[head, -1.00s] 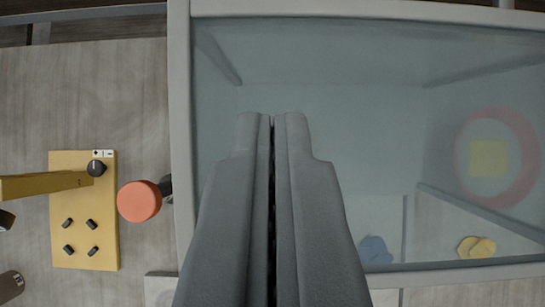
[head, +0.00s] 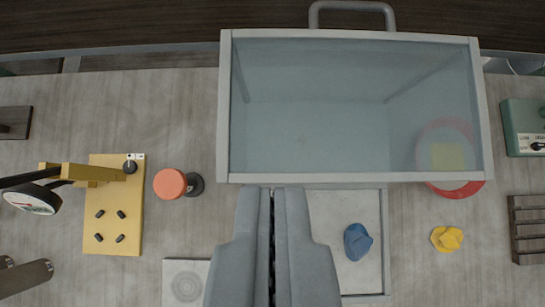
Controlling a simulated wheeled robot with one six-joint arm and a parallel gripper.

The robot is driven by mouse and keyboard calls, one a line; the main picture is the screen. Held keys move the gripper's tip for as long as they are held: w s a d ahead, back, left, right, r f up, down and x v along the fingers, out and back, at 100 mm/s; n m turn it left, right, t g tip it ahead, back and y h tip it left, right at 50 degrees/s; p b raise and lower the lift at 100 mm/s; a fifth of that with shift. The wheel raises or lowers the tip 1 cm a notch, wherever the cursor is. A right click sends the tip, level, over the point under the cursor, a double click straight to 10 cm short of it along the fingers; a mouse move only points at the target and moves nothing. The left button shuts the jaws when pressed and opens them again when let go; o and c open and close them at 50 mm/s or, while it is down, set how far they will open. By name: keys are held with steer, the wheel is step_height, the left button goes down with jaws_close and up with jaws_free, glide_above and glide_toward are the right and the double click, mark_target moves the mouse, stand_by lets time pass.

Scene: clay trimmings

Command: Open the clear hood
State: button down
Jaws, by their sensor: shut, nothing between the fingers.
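The clear hood (head: 310,125) has a grey frame and see-through panes, and stands in the upper middle of the head view. A grey bar handle (head: 352,8) shows at its far edge. The near edge of the frame (head: 350,178) lies just beyond my fingertips in the picture. I cannot tell whether the fingertips touch the frame, or how far the hood is tilted.
A blue clay lump (head: 357,242) lies on a pale board (head: 325,215), with a yellow lump (head: 447,239) to its right. A red ring (head: 455,190) is partly behind the pane. An orange-topped knob (head: 170,183) and a yellow plate (head: 115,225) stand left.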

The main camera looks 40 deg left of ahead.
steer(key=s+d+f+m+t+h, duration=0.1)
steer(key=s+d+f+m+t, duration=0.15)
steer(key=d+f, duration=0.4)
steer(key=s+d+f+m+t, duration=0.1)
steer(key=d+f+m+t, duration=0.2)
steer(key=d, duration=0.6)
steer(key=s+d+f+m+t+h, duration=0.1)
steer(key=s+d+f+t, duration=0.1)
steer(key=s+d+f, duration=0.2)
steer(key=s+d+f+m+t+h, duration=0.1)
steer(key=s+d+f+t+h, duration=0.1)
steer(key=s+d+f, duration=0.3)
step_height(320, 180, down, 5)
steer(key=shift+s+d+r+t+h, duration=0.2)
steer(key=shift+d+t+h, duration=0.1)
steer(key=shift+d+t, duration=0.6)
steer(key=shift+w+r, duration=0.1)
